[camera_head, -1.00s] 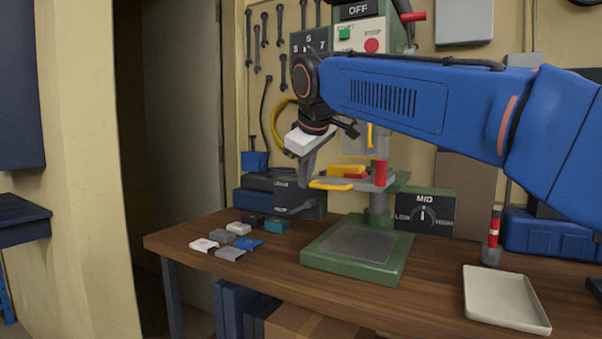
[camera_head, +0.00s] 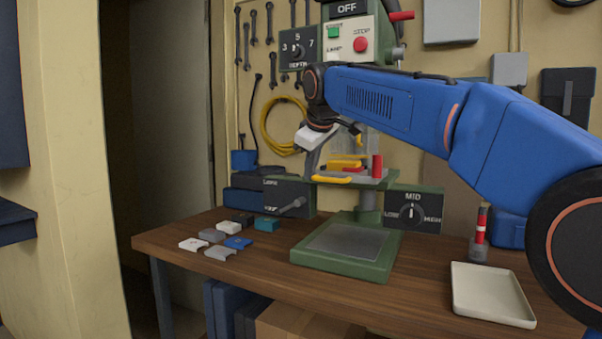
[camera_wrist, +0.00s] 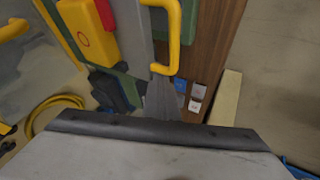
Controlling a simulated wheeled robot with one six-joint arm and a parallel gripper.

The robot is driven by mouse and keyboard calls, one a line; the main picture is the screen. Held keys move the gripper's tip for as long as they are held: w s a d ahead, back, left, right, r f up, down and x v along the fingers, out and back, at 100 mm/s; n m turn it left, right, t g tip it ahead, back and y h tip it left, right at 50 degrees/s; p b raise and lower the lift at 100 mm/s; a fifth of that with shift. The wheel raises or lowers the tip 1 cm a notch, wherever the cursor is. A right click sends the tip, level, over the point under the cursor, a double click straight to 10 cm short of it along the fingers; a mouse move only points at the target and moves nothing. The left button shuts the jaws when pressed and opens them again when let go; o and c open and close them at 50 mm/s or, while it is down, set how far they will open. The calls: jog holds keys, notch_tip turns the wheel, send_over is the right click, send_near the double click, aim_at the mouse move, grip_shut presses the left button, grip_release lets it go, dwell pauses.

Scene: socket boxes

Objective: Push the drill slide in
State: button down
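The drill press stands on the bench, with a green base (camera_head: 345,248) and a raised grey-and-green table (camera_head: 395,180). On that table sit a yellow block (camera_head: 345,164) and a red upright piece (camera_head: 377,167). A yellow handle (camera_head: 331,180) sticks out at the table's front left; I take it as the slide's handle. It shows as a yellow loop in the wrist view (camera_wrist: 175,38). My gripper (camera_head: 309,163) is just left of the table, near the handle; contact cannot be told. Its grey fingers (camera_wrist: 162,95) appear as one narrow shape, shut with nothing visible between them.
Several small coloured blocks (camera_head: 238,242) lie on the bench at left. A dark switch box (camera_head: 289,197), a MID dial box (camera_head: 413,210) and a cream tray (camera_head: 490,295) flank the press. A DEPTH dial box (camera_head: 299,49) and STOP button (camera_head: 360,45) are above.

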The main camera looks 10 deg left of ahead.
aim_at(319, 170)
jog(key=w, duration=0.2)
jog(key=w+d, duration=0.1)
jog(key=w, duration=0.1)
jog(key=w+d, duration=0.1)
jog(key=w, duration=0.1)
jog(key=shift+d, duration=0.1)
jog(key=shift+s, duration=0.1)
